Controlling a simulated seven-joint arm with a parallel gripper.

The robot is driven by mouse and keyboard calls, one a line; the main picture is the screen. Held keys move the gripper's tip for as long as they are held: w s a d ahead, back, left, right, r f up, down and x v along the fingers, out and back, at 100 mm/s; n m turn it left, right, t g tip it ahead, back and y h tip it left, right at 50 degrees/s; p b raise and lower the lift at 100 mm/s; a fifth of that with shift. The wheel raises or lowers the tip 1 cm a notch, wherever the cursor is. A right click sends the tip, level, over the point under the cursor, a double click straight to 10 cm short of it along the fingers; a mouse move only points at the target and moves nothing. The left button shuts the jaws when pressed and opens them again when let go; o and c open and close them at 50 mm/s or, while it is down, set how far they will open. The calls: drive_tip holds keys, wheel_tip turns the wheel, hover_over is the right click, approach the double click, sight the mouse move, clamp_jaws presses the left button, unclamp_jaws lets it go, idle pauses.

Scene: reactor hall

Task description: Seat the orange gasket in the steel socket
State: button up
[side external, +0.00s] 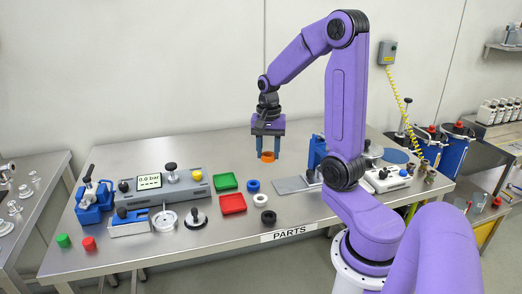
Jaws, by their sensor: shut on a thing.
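My gripper (267,154) points straight down over the middle of the bench. Its two blue fingers are shut on the orange gasket (267,157), a small ring held at the fingertips. The gasket looks to be above the bench top, though its exact height is hard to tell. A round steel fixture with a ring-shaped recess (165,221), which looks like the steel socket, stands at the front left of the bench, well to the left of my gripper. Its recess is too small to see in detail.
Near the socket are a black-knobbed cap (196,219), a gauge box (160,184), a blue clamp (93,199), and a red tray (232,204) with a green tray (225,182) behind it. Blue (253,186), white (260,200) and black (268,217) rings lie below my gripper. A grey plate (292,184) lies to the right.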

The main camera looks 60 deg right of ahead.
drive_tip(key=n, duration=2.2)
approach(164, 220)
drive_tip(key=shift+d, duration=0.35)
drive_tip(key=shift+w+a+f+n, duration=0.2)
drive_tip(key=shift+a+n, duration=0.1)
drive_tip(key=shift+a, duration=0.1)
drive_tip(key=shift+s+f, duration=0.1)
drive_tip(key=shift+f, duration=2.5)
drive_tip(key=shift+f, duration=0.5)
drive_tip(key=o, duration=1.6)
drive_tip(key=shift+c, duration=0.2)
